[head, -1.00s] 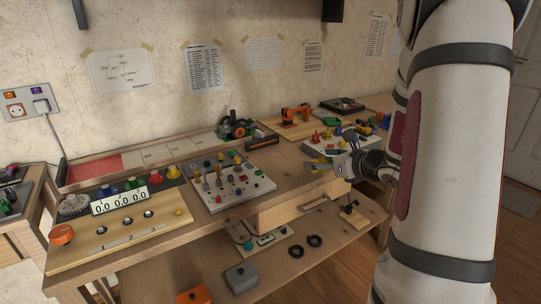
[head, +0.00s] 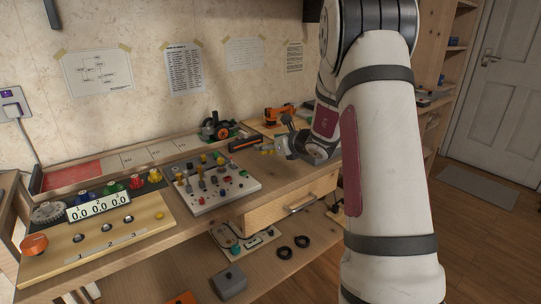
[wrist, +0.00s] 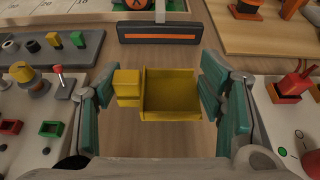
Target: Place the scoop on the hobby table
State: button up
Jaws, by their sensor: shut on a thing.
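The yellow scoop (wrist: 170,94) has a square open tray and a small block-like part on its left side. My gripper (wrist: 165,97) is shut on it, with green finger pads on both sides. In the head view the scoop is a small yellow patch (head: 267,151) at the tip of my gripper (head: 275,148). The gripper holds it over the wooden hobby table (head: 285,181), above a bare strip between boards. I cannot tell its exact height above the wood.
A white board with pegs and knobs (head: 213,197) lies left of the gripper. A dark bar with an orange stripe (wrist: 160,33) lies beyond the scoop. A wooden board (wrist: 262,33) is at the far right. A drawer (head: 290,203) is under the tabletop.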

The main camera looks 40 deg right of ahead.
aim_at(271, 164)
notch_tip(271, 164, down, 4)
jog(key=shift+s+r+b, duration=0.1)
jog(key=shift+r+b, duration=0.1)
jog(key=shift+b, duration=0.25)
jog(key=shift+f+b, duration=0.55)
jog(key=shift+b, duration=0.2)
jog(key=o, duration=0.8)
jog(key=shift+o, duration=0.2)
jog(key=shift+r, duration=0.1)
